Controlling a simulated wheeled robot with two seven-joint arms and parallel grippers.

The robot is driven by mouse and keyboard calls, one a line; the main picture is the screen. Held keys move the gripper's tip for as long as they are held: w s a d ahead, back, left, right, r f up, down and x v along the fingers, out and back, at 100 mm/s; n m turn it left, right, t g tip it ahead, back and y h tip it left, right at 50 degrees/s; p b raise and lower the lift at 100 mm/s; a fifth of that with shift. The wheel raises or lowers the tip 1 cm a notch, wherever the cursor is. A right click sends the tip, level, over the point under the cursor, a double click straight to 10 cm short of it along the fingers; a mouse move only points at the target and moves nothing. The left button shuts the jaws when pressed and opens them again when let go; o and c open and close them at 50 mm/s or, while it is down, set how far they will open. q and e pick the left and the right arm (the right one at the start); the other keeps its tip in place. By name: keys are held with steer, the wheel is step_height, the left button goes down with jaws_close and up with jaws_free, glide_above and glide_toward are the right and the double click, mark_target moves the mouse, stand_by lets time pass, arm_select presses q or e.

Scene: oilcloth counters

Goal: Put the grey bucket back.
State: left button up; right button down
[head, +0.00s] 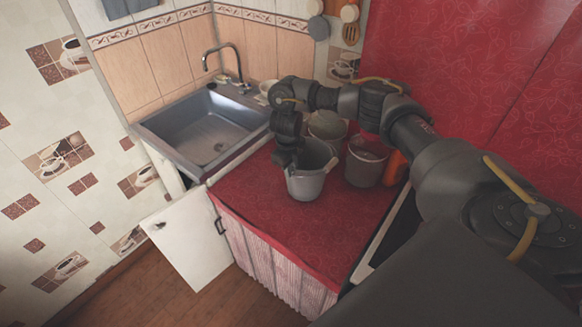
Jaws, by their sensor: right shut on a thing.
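The grey bucket (306,186) stands upright on, or just above, the red oilcloth counter (270,226), right of the sink. My right gripper (287,160) reaches down from above at the bucket's left rim and is shut on it. The dark wrist covers part of the rim and the fingertips are hard to make out. I cannot tell whether the bucket's base touches the cloth. My left gripper is not in view.
Another greyish bucket (366,162) stands close on the right, with an orange object (395,167) beside it. A pale container (328,126) is behind. The metal sink (208,132) is on the left. A white cabinet door (187,238) hangs open below. The counter front is clear.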

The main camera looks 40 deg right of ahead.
steer(key=c, duration=1.3)
jaws_free()
steer(key=r, duration=0.8)
steer(key=a+r, duration=0.1)
steer(key=r, duration=0.3)
steer(key=shift+s, duration=0.2)
